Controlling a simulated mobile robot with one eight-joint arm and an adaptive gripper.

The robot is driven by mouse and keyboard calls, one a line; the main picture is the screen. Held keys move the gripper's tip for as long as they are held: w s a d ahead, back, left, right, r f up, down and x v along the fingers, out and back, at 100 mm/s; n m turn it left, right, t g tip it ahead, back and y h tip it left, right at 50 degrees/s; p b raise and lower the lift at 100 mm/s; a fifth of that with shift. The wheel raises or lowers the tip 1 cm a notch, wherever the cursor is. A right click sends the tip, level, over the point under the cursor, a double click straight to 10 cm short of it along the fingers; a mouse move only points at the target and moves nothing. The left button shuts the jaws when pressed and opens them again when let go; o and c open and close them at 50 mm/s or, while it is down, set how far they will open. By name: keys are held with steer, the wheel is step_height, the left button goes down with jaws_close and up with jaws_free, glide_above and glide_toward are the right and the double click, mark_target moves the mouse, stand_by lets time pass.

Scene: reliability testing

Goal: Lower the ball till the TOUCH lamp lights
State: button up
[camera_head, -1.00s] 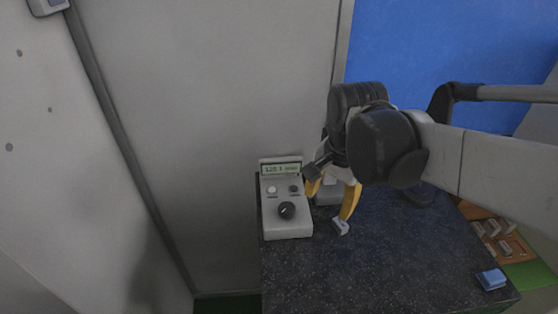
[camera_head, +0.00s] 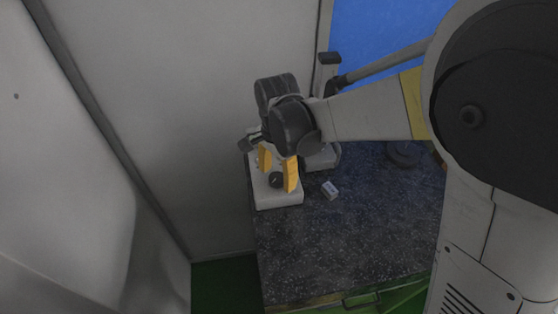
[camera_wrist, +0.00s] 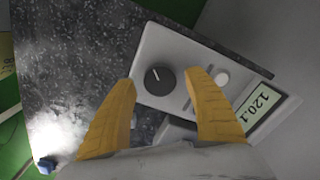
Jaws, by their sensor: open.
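A pale control box (camera_head: 278,199) stands at the left back of the dark speckled worktop. Its black knob (camera_head: 276,180) lies between and below the yellow fingers of my gripper (camera_head: 278,170). In the wrist view the knob (camera_wrist: 159,81) has a white pointer line, and my open gripper (camera_wrist: 163,80) has one finger either side of it; I cannot tell whether they touch it. A round white lamp or button (camera_wrist: 221,79) is partly beside the right finger. The display (camera_wrist: 257,107) reads 120.1. I cannot make out the ball or a lit TOUCH lamp.
A grey stand (camera_head: 324,158) with an upright column (camera_head: 330,72) is just right of the box. A small white block (camera_head: 331,189) lies on the worktop (camera_head: 345,240), and a dark round piece (camera_head: 402,154) stands farther right. The front middle of the worktop is clear.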

steer(key=shift+f, duration=0.4)
steer(key=c, duration=1.2)
steer(key=shift+n, duration=0.3)
